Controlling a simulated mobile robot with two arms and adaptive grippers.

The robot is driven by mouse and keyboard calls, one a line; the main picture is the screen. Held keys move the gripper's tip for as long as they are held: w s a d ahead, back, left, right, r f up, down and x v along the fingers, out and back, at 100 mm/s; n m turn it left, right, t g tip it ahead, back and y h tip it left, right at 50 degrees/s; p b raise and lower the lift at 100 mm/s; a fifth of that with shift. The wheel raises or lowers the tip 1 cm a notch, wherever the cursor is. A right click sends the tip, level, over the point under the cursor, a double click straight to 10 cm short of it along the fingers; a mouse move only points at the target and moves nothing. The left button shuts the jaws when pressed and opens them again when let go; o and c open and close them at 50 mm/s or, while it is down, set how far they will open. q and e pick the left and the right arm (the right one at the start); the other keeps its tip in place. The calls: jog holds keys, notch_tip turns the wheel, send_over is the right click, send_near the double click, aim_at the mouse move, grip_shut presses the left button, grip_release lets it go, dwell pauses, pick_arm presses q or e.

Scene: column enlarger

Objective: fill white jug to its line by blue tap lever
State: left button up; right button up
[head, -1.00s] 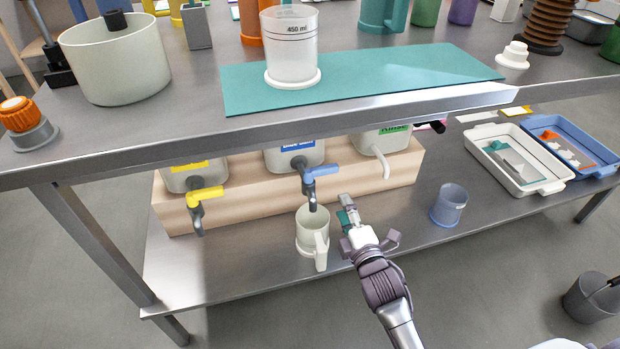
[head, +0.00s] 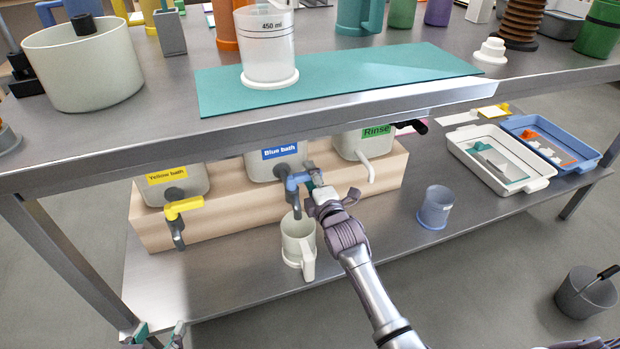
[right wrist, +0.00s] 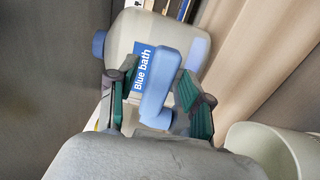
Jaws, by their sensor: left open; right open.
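The white jug (head: 292,252) stands upright on the lower shelf below the spout of the blue tap, its handle towards me. It also shows at the lower right of the right wrist view (right wrist: 262,145). Its fill line and inside level cannot be made out. The blue tap lever (right wrist: 160,85) is on the container labelled "Blue bath" (head: 262,166). My right gripper (right wrist: 155,98) is open, with its fingers on either side of the lever; contact cannot be told. My left gripper (head: 154,336) is open and empty at the bottom left of the head view, away from the jug.
The yellow tap (head: 184,207) is left of the blue one, and the Rinse container's pale spout (head: 367,168) is right. A translucent blue beaker (head: 436,208) and two trays (head: 497,187) (head: 530,122) stand further right. The upper table's front edge (head: 350,102) overhangs the taps.

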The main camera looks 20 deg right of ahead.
jog(key=shift+w, duration=0.3)
jog(key=shift+c, duration=0.2)
grip_shut()
